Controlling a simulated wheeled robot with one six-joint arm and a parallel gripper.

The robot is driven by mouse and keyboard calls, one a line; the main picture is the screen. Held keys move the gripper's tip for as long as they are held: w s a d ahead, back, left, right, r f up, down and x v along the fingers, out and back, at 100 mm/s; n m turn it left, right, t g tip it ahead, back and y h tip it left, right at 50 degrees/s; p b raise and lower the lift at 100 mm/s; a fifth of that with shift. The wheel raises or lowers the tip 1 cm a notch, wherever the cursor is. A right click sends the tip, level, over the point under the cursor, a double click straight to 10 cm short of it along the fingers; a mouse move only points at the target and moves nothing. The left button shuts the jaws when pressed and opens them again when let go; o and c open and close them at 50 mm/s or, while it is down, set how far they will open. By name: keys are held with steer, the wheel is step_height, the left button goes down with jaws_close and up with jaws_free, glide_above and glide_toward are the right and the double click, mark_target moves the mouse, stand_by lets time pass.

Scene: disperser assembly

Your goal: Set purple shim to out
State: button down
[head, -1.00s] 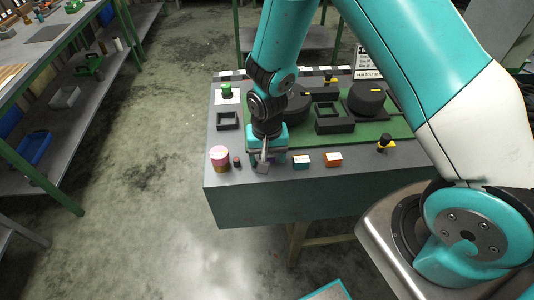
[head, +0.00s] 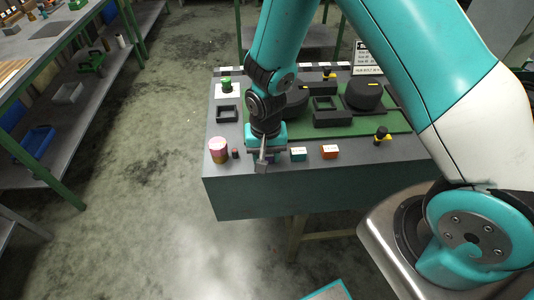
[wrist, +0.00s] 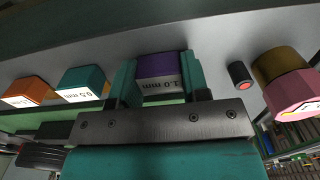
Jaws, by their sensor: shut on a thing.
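The purple shim (wrist: 158,66), a block labelled "1.0 mm", is between the two teal fingers of my gripper (wrist: 158,84) in the wrist view. The gripper is shut on it. In the head view my gripper (head: 265,152) points down at the front edge of the grey table, and the shim is hidden by it. I cannot tell whether the shim touches the table top. No place marked "out" can be read in these views.
A teal 0.5 mm block (head: 298,154) and an orange block (head: 330,152) stand right of my gripper. A small dark cylinder (head: 236,154) and a pink-topped cylinder (head: 218,150) stand left. Black fixtures (head: 332,117) sit behind on a green mat (head: 400,122).

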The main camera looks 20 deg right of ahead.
mark_target(266, 155)
steer(key=c, duration=0.6)
jaws_free()
steer(key=shift+s+a, duration=0.15)
steer(key=shift+s, duration=0.05)
step_height(266, 155, up, 18)
steer(key=b, duration=0.2)
steer(key=shift+f, duration=0.25)
steer(key=s+a+r+n+y, duration=0.1)
steer(key=s+r+n, duration=0.3)
steer(key=s, duration=0.5)
steer(key=s+a+r+n+y, duration=0.2)
steer(key=s+n, duration=0.4)
steer(key=s, duration=0.3)
step_height(266, 155, up, 3)
steer(key=shift+s+a+f+n+y, duration=0.15)
steer(key=shift+s+a+n+y, duration=0.2)
steer(key=shift+y, duration=0.25)
